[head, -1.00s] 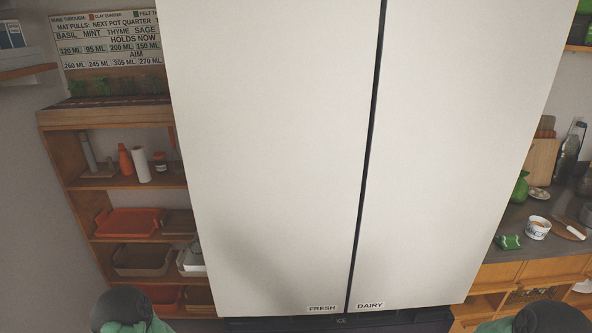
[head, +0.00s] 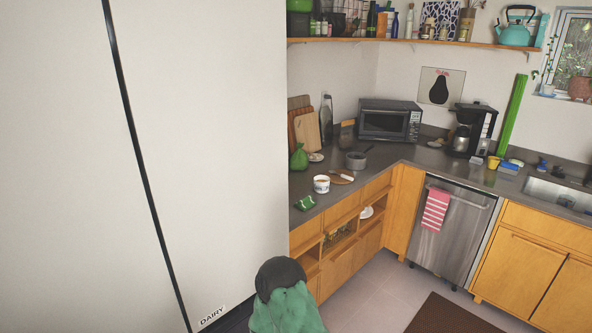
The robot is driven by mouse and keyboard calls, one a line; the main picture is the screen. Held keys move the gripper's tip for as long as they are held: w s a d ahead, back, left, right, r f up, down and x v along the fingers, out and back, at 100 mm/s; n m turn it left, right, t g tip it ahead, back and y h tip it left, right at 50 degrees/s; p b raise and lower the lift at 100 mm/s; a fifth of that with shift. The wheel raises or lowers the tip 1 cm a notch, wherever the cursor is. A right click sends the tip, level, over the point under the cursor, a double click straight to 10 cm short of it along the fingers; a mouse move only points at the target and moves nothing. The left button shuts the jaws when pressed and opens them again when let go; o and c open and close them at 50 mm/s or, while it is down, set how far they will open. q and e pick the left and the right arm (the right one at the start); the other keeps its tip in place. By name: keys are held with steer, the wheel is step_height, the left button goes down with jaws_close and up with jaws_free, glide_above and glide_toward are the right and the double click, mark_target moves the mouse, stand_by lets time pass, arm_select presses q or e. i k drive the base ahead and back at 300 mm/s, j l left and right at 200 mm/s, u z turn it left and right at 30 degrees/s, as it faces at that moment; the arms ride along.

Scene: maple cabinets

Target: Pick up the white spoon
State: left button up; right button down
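A small white utensil (head: 347,177) lies on a round brown board (head: 339,181) on the dark counter, right of the refrigerator. It is too small to tell for certain whether it is the white spoon. A white cup or bowl (head: 321,184) with dark markings stands just left of it. Neither of my grippers is in view; only a dark and green part of one of my arms shows at the bottom.
The large white refrigerator (head: 215,140) fills the left side. A grey pot (head: 356,160), green bag (head: 299,157), green packet (head: 305,202) and toaster oven (head: 389,122) stand on the counter. The floor (head: 380,290) before the cabinets is partly clear, with a brown mat (head: 455,315).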

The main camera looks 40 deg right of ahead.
mark_target(343, 176)
steer(key=z, duration=1.75)
steer(key=i+l+u, duration=0.1)
steer(key=u, duration=0.35)
steer(key=i+l+u, duration=0.15)
steer(key=u, duration=0.3)
steer(key=i+l+u, duration=0.1)
steer(key=u, duration=0.4)
steer(key=i+l+u, duration=0.25)
steer(key=l+u, duration=0.15)
steer(key=l, duration=1.05)
steer(key=l+u, duration=0.45)
steer(key=l, duration=0.95)
